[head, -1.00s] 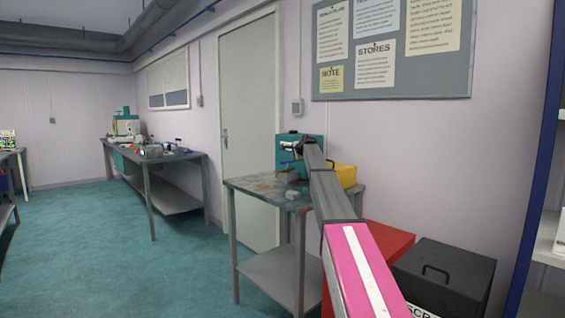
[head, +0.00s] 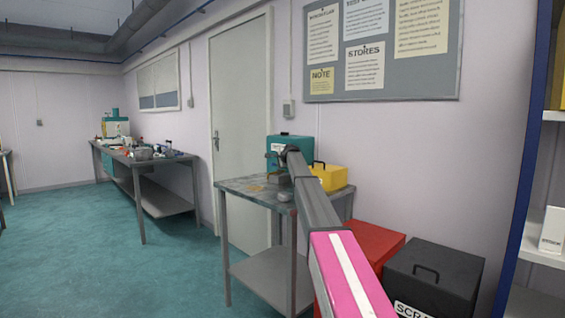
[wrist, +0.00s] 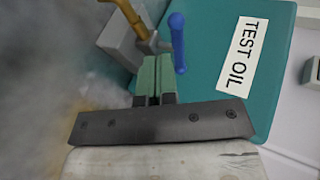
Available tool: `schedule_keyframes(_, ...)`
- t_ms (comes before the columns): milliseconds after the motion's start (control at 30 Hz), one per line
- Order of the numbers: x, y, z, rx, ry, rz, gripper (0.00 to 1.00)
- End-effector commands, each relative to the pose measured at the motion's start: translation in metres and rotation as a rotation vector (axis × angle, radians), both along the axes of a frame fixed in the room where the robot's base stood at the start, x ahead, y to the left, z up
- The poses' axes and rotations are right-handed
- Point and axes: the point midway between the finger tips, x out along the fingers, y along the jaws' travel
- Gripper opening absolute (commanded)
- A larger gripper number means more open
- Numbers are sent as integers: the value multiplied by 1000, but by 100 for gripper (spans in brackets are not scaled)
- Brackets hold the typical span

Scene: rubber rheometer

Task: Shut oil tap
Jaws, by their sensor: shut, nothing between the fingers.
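The teal oil tank (head: 305,143) stands on the small grey bench by the wall. In the wrist view its teal face (wrist: 222,90) carries a white "TEST OIL" label. A brass tap (wrist: 132,14) with a blue lever (wrist: 178,42) sits at the top of that view. The lever hangs down in the picture, just right of my fingertips. My gripper (wrist: 152,60) has its green fingers together and empty, just below the brass part. I cannot tell whether they touch it. In the head view my arm hides the fingers and most of the tap.
A grey block (wrist: 118,42) lies left of my fingers. A yellow box (head: 332,179) stands right of the tank. Red (head: 372,245) and black (head: 433,279) bins stand right of the bench (head: 232,187). Grey haze covers the wrist view's left side. Floor at left is clear.

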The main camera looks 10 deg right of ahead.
Motion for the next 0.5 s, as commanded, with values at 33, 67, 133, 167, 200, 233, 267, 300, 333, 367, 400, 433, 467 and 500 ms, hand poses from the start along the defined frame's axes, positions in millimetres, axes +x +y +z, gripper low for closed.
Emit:
schedule_keyframes(33, 12, 2, -6, 0, 1, 0, 0)
schedule_keyframes(67, 16, 4, -8, -1, 2, 0, 0)
schedule_keyframes(133, 29, 7, -6, 0, 1, 0, 0)
schedule_keyframes(167, 33, 8, -6, -1, 1, 0, 0)
schedule_keyframes(200, 38, 10, -6, -1, 1, 0, 0)
schedule_keyframes(233, 41, 11, -6, 0, 1, 0, 0)
schedule_keyframes(267, 43, 11, -6, 0, 1, 0, 0)
schedule_keyframes(300, 45, 12, -6, 0, 1, 0, 0)
schedule_keyframes(333, 47, 13, -6, 0, 1, 0, 0)
schedule_keyframes(367, 47, 13, -6, -1, 1, -1, 0)
schedule_keyframes(400, 48, 14, -6, -1, 1, -1, 0)
schedule_keyframes(433, 48, 14, -6, -1, 1, -1, 0)
schedule_keyframes(467, 48, 14, -6, -1, 1, -1, 0)
schedule_keyframes(500, 48, 14, -6, -1, 1, -1, 0)
